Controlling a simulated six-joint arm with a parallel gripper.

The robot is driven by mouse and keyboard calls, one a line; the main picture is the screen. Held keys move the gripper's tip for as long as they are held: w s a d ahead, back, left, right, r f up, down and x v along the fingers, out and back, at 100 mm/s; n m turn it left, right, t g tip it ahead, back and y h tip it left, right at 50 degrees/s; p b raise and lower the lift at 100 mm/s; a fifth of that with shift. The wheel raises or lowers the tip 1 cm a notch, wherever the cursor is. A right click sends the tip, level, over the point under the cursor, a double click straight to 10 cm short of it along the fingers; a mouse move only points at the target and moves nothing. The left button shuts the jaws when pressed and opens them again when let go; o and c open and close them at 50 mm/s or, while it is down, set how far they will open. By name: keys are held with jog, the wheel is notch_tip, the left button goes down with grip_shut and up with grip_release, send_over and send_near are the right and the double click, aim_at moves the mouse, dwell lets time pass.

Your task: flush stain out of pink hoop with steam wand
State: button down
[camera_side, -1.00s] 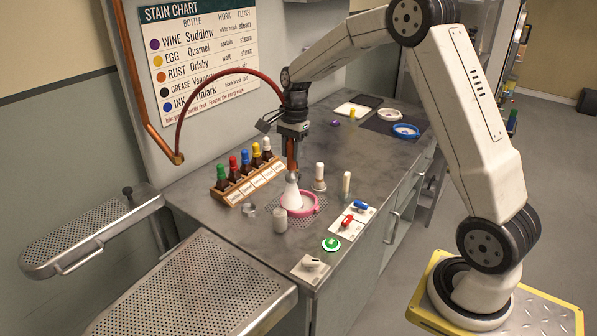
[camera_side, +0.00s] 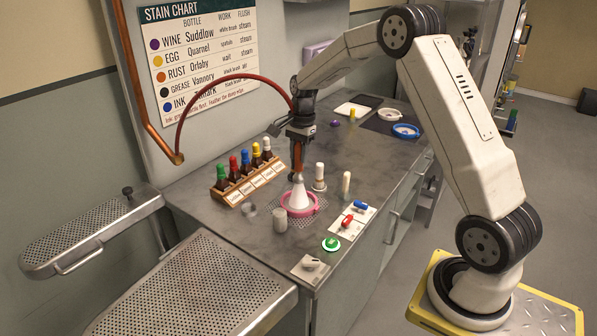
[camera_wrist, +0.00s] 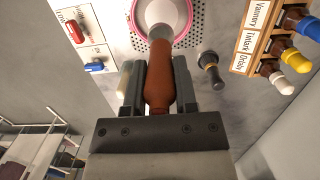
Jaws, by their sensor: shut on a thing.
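The pink hoop (camera_side: 312,208) lies on the perforated patch of the counter. The steam wand (camera_side: 298,160), with a copper-brown grip and a pale cone below its nozzle, points down over the hoop. My gripper (camera_side: 299,140) is shut on the wand's grip, which also shows between the fingers in the wrist view (camera_wrist: 158,85). A white cone of steam spreads from the nozzle onto the hoop's cloth. The pink hoop also shows at the top of the wrist view (camera_wrist: 188,12). The stain is hidden under the white cone.
A rack of capped bottles (camera_side: 243,180) stands left of the hoop. Red and blue switches (camera_side: 348,221) are to the right. The red hose (camera_side: 222,83) arches behind.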

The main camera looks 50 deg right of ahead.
aim_at(298, 170)
jog(key=shift+f, duration=1.9)
